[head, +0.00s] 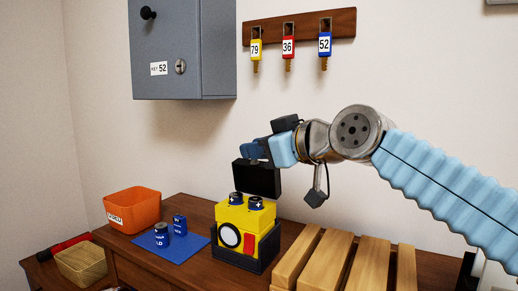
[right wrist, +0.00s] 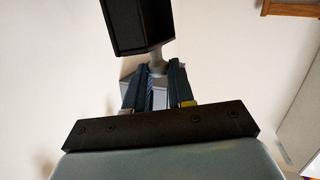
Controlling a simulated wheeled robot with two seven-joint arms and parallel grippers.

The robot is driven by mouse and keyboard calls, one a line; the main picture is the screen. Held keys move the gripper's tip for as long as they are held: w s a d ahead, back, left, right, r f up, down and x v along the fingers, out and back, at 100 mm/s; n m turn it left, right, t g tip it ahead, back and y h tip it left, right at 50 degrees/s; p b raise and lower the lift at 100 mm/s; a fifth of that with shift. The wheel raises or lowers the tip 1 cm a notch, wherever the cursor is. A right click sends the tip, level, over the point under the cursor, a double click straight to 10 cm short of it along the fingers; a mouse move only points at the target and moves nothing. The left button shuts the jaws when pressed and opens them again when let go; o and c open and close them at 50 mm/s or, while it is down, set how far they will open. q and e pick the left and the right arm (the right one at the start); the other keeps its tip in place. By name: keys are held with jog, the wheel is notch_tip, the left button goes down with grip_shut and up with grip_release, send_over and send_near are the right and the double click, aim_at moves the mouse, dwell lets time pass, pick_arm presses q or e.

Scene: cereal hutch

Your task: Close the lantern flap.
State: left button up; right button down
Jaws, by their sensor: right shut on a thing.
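The yellow lantern (head: 231,216) stands in a black base on the wooden hutch top. Two dark-blue cells (head: 256,203) sit upright in its open top. Its black flap (head: 257,179) stands raised, roughly upright, behind the cells. My right gripper (head: 252,151) is at the flap's upper edge and is shut on it. In the right wrist view, the fingers (right wrist: 155,85) are close together around a grey stem, with the black flap (right wrist: 137,24) just beyond. The exact contact is partly hidden by the fingers. My left gripper is not in view.
An orange bin (head: 132,207) and a wicker basket (head: 83,264) stand further left. A slatted wooden piece (head: 330,262) is close on the right. A grey cabinet (head: 183,45) and key rack (head: 305,24) hang above.

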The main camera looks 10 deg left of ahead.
jog(key=c, duration=0.9)
grip_release()
jog(key=shift+c, duration=0.2)
jog(key=b+v, duration=0.2)
jog(key=v, duration=1.1)
jog(key=shift+s+d, duration=0.3)
jog(key=shift+s, duration=0.05)
